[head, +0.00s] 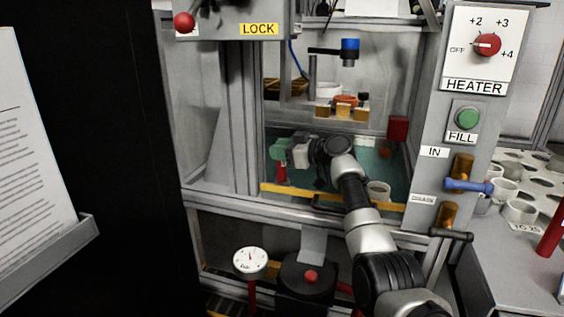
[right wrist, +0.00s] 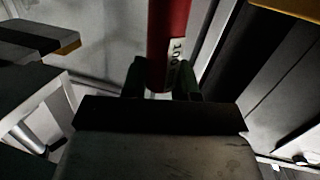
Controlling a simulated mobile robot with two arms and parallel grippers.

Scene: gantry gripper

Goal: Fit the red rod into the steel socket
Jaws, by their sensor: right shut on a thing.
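My right gripper (head: 278,150), with green fingers, is inside the framed enclosure and points left in the head view. It is shut on a red rod (head: 281,173), whose lower part hangs upright below the fingers. In the right wrist view the red rod (right wrist: 168,45) stands between the two green fingers (right wrist: 160,78), with a pale printed label on it. I cannot clearly pick out the steel socket; the rod's lower end is not clear against the enclosure floor. My left gripper is not in view.
A yellow-edged sill (head: 330,197) runs along the enclosure front below my arm. A white cup (head: 378,190) stands right of my arm. The heater panel (head: 478,50) and a blue-handled valve (head: 468,186) border the right.

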